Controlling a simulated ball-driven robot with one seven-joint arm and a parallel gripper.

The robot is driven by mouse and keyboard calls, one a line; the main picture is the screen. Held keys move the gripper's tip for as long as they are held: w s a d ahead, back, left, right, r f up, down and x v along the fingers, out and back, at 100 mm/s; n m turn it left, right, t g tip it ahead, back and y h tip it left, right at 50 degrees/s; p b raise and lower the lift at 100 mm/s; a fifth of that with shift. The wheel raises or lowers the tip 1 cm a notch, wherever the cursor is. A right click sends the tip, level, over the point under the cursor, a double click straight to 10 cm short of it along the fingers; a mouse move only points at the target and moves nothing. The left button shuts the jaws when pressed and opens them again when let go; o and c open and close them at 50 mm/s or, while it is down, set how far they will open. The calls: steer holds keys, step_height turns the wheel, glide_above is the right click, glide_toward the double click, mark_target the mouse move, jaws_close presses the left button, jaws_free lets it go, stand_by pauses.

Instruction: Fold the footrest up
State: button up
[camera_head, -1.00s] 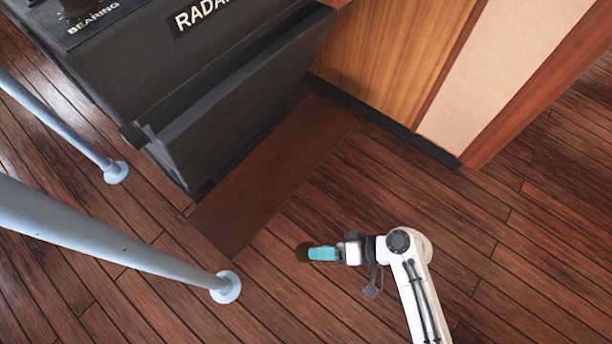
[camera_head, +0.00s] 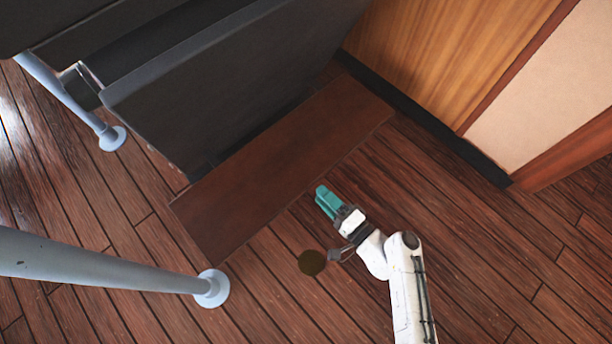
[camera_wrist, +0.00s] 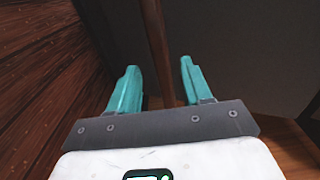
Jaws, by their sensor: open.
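The footrest (camera_head: 275,165) is a flat dark brown board, lying out level at the foot of the black console. My gripper (camera_head: 325,198), with teal fingers, is just off the board's outer long edge, right of its middle, pointing toward it. In the wrist view my gripper (camera_wrist: 157,85) is open, its two fingers apart with nothing held between them. A narrow brown strip (camera_wrist: 159,45), apparently the footrest seen edge-on, runs up the picture between the fingers. I cannot tell how far it is beyond the fingertips.
The black console (camera_head: 240,80) stands behind the board. A wooden cabinet (camera_head: 450,45) is to the right. A grey rail post (camera_head: 110,265) stands near the board's left end. A dark round disc (camera_head: 312,262) shows on the plank floor. Floor on the right is clear.

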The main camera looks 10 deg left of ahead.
mark_target(304, 178)
steer(key=b+x, duration=0.1)
steer(key=x, duration=0.7)
steer(key=shift+a+b, duration=0.1)
steer(key=shift+b, duration=0.3)
steer(key=shift+c, duration=0.4)
jaws_close()
